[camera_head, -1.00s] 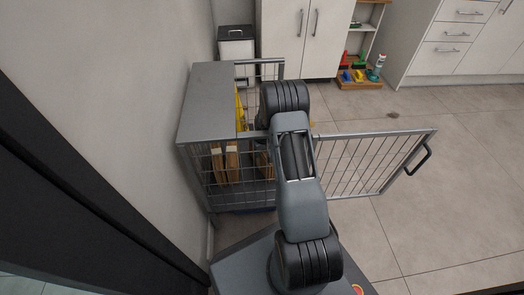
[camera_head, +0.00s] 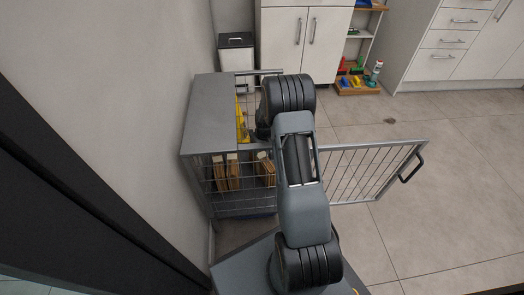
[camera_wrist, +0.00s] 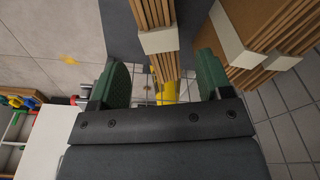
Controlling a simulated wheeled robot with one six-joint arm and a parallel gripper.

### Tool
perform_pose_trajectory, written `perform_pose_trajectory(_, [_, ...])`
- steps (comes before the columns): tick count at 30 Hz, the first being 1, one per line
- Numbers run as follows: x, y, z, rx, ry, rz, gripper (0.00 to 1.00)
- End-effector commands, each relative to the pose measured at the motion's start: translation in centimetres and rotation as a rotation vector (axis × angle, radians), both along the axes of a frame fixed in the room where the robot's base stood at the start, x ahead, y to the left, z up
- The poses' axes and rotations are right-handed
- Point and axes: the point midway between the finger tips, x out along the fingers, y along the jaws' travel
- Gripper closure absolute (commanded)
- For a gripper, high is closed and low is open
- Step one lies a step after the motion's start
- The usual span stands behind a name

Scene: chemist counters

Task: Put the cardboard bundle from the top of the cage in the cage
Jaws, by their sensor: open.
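The cage (camera_head: 208,118) is a grey wire cage with a solid grey top, by the left wall in the head view. Its top is bare, and its wire door (camera_head: 355,172) is swung open to the right. Brown cardboard bundles (camera_head: 233,171) stand inside, and another bundle (camera_head: 266,169) is to their right. In the wrist view my gripper (camera_wrist: 162,80) is open, with green pads apart. A cardboard bundle with a white band (camera_wrist: 158,40) lies ahead, in line with the gap; contact cannot be told. More banded bundles (camera_wrist: 240,50) are at right. The arm hides my gripper in the head view.
Yellow items (camera_head: 242,110) are in the cage. A white bin (camera_head: 236,55) with a dark lid stands behind it. White cabinets (camera_head: 300,40) and a shelf with coloured items (camera_head: 358,80) are at the back. The floor (camera_head: 440,190) right of the door is clear.

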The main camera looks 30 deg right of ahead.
Motion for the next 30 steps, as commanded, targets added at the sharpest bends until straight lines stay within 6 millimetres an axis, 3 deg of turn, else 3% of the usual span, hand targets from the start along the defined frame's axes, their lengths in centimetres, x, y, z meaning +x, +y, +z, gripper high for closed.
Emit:
perform_pose_trajectory(3, [-0.2, 0.0, 2.2, -0.001, -0.001, 0.000, 0.28])
perform_pose_trajectory(9, [-0.5, 0.0, 3.7, 0.000, 0.000, 0.000, 0.28])
perform_pose_trajectory(30, [-0.5, 0.0, 4.5, 0.000, 0.000, 0.000, 0.28])
